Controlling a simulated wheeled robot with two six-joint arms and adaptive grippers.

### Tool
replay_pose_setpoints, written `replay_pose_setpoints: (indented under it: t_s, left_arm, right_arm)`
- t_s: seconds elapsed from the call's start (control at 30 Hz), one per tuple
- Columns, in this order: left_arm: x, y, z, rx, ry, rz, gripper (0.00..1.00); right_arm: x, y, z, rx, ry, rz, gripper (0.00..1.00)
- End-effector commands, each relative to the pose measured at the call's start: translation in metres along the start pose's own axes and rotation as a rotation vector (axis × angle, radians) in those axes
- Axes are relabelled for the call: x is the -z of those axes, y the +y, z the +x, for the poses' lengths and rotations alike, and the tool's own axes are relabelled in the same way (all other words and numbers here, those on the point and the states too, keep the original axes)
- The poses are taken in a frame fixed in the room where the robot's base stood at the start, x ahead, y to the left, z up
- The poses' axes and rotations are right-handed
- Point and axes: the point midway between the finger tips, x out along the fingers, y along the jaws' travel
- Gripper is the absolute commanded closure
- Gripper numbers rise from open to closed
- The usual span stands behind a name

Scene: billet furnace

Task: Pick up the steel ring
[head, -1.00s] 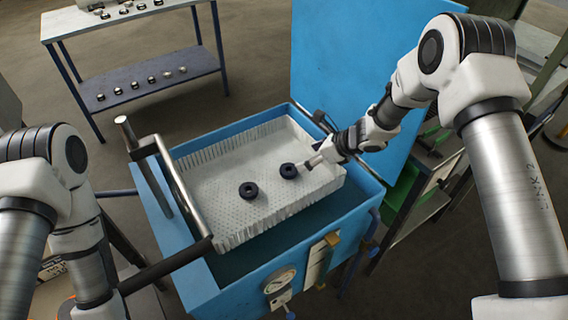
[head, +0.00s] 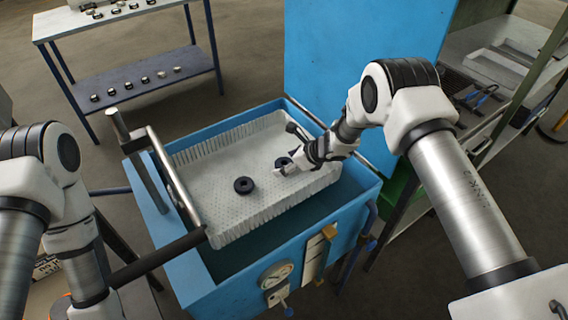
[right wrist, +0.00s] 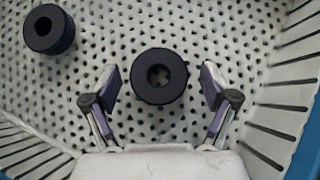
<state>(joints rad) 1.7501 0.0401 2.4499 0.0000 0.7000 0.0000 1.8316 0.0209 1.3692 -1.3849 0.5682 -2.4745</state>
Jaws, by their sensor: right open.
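Two dark ring-shaped pieces lie in a white perforated basket (head: 262,135). One dark ring (head: 244,185) lies left of my right gripper, and in the right wrist view it shows at the upper left (right wrist: 48,29). The other ring (right wrist: 159,76) is centred in the right wrist view, just ahead of and between my open fingers. In the head view this ring (head: 282,162) is partly hidden by my right gripper (head: 280,172). The right gripper (right wrist: 160,92) is open and empty. My left arm is at the left edge of the head view, and its gripper is not in view.
The basket sits in a blue tank (head: 350,199) with a raised blue lid (head: 365,60) behind. A metal bar handle (head: 172,172) stands at the tank's left. A table (head: 140,85) with small parts is at the back left. Basket walls flank my right gripper.

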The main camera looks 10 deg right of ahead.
Motion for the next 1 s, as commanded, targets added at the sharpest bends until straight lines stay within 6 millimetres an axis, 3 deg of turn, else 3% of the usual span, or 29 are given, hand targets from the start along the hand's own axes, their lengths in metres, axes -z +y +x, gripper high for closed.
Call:
replay_pose_setpoints:
  t_s: [0.07, 0.17, 0.3, 0.67, 1.0]
  left_arm:
    - [0.000, 0.000, 0.001, 0.000, 0.000, 0.000, 0.53]
    - [0.000, 0.000, 0.001, 0.000, 0.000, 0.000, 0.53]
    - [0.000, 0.000, 0.001, 0.000, -0.001, 0.000, 0.53]
    - [0.000, 0.000, 0.003, 0.000, 0.000, 0.000, 0.53]
    - [0.000, 0.000, 0.015, 0.000, 0.000, 0.000, 0.53]
  right_arm:
    - [0.000, 0.000, 0.000, 0.000, 0.000, 0.000, 0.15]
    - [0.000, 0.000, 0.000, 0.000, 0.000, 0.000, 0.47]
    - [0.000, 0.000, 0.000, 0.000, 0.000, 0.000, 0.96]
    - [-0.006, -0.001, -0.005, 0.002, -0.002, -0.001, 0.97]
    - [-0.059, -0.001, -0.059, 0.003, -0.004, -0.002, 0.97]
